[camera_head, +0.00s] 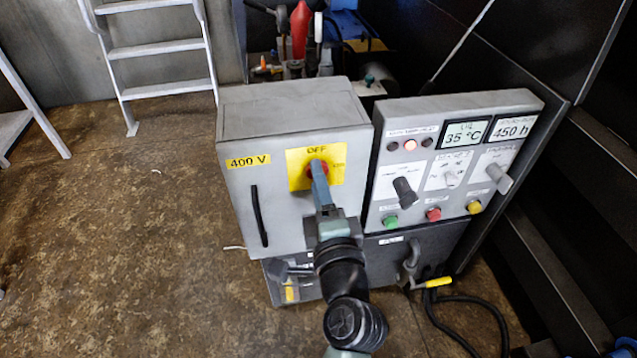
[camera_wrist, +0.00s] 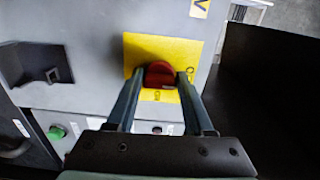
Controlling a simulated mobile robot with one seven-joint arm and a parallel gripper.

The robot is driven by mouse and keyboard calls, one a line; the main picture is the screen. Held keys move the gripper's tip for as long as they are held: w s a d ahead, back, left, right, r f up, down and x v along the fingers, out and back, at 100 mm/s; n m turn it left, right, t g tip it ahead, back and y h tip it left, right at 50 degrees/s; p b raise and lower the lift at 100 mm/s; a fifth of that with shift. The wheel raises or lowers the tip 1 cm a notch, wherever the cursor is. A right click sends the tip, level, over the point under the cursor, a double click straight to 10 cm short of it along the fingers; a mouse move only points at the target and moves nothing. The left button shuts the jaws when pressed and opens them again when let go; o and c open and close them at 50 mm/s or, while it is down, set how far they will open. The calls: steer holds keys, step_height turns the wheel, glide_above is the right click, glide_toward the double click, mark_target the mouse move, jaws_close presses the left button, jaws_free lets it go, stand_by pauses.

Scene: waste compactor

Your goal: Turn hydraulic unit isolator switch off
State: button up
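The isolator switch is a red rotary knob (camera_head: 310,172) on a yellow plate (camera_head: 298,163), on the front of a grey cabinet (camera_head: 283,203). "OFF" is printed at the plate's top; smaller print at its right is blurred. My gripper (camera_head: 319,166) reaches the knob from below and hides much of it. In the wrist view, which shows the panel turned over, my two fingers (camera_wrist: 160,77) are apart, with the red knob (camera_wrist: 160,72) between or just beyond their tips. I cannot tell whether they touch it. The knob's exact angle is unclear.
A control panel (camera_head: 443,150) with displays, dark and grey selector knobs and coloured buttons stands just right of the cabinet. A black handle (camera_head: 258,215) is on the cabinet's left. A yellow-handled lever (camera_head: 432,283) and black cables are below.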

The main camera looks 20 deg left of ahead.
steer(key=o, duration=0.4)
steer(key=shift+c, duration=0.2)
steer(key=v, duration=1.3)
